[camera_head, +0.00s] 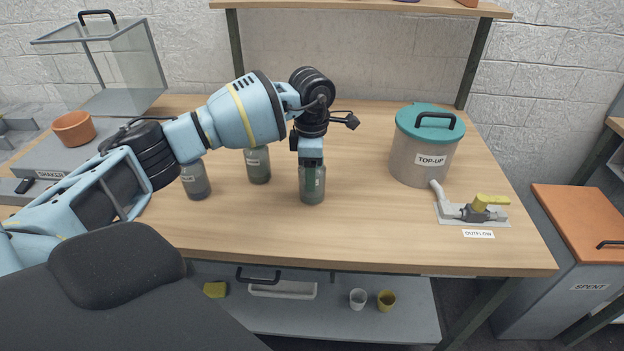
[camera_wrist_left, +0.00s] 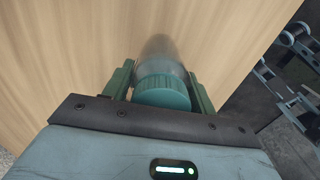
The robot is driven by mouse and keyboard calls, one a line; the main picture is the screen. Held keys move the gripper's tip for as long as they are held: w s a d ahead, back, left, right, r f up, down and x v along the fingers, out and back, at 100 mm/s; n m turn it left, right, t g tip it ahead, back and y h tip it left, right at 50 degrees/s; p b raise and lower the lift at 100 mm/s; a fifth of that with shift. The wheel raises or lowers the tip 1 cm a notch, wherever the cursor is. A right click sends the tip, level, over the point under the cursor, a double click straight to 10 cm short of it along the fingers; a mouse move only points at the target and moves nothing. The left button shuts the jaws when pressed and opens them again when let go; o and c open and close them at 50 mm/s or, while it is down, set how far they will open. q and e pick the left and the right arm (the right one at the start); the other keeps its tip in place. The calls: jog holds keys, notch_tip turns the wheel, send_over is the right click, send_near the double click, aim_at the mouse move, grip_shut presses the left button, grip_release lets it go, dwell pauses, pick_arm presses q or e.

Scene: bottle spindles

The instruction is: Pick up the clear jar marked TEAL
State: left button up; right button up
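A clear jar (camera_head: 312,190) stands upright on the table under my left gripper (camera_head: 312,172). The left wrist view shows its teal screw lid (camera_wrist_left: 162,92) between the two green fingers (camera_wrist_left: 162,85), one on each side and very close. I cannot tell whether they press on it. Its label is not readable here. Two similar clear jars with small labels stand to the left, one (camera_head: 196,182) partly behind my left arm and one (camera_head: 258,166) farther back. Their words are too small to read. My right gripper is not in view.
A grey TOP-UP pot (camera_head: 415,165) with a teal lid and an OUTFLOW tap (camera_head: 475,212) stand at the right of the table (camera_head: 380,235). A clear box (camera_head: 110,65), an orange pot (camera_head: 74,128) and a SHAKER unit (camera_head: 50,160) are at the left. The middle right tabletop is clear.

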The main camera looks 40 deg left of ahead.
pick_arm(q)
jog(key=c, duration=0.6)
jog(key=shift+r, duration=0.1)
jog(key=shift+r, duration=0.5)
notch_tip(320, 180, up, 2)
jog(key=shift+r, duration=0.1)
jog(key=s, duration=0.5)
jog(key=s+d+r, duration=0.1)
jog(key=s, duration=0.4)
jog(key=s+d+b, duration=0.1)
jog(key=s, duration=0.5)
jog(key=shift+r, duration=0.3)
